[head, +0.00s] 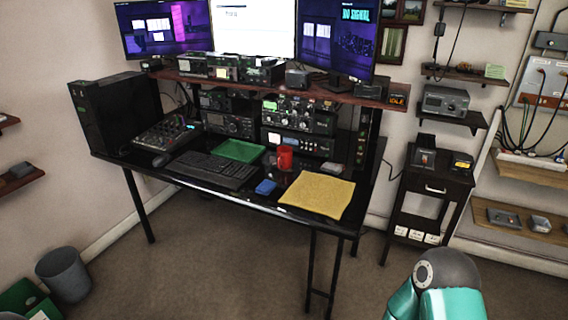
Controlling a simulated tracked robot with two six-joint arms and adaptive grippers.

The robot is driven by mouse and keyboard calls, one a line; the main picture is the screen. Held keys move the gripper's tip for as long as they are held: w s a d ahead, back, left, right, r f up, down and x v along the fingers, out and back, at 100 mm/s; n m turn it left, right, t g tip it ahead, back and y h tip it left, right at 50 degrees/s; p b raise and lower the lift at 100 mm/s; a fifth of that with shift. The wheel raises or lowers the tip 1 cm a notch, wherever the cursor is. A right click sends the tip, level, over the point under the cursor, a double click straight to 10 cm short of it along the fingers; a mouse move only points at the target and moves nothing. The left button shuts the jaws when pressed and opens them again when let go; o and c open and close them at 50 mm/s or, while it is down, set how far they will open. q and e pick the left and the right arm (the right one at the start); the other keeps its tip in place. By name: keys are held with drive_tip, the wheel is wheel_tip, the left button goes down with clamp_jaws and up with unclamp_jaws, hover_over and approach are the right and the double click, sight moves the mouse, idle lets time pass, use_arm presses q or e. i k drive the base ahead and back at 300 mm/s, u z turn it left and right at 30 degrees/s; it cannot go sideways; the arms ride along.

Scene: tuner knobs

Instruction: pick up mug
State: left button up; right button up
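A red mug (285,158) stands upright on the black desk (215,196), in front of the stacked radio units and between the green tray and the yellow cloth. No gripper touches it. At the lower right a teal and grey arm link of mine shows, far from the mug, in front of the desk. Neither of my grippers is in view.
Around the mug are a green tray (240,150), a blue item (266,187), a yellow cloth (317,194) and a keyboard (213,169). A shelf (330,95) with monitors overhangs the desk's back. A small side table (427,190) stands right. The floor in front is clear.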

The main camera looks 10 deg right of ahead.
sight(283, 159)
drive_tip(key=z, duration=0.05)
drive_tip(key=i, duration=1.65)
drive_tip(key=u, duration=0.1)
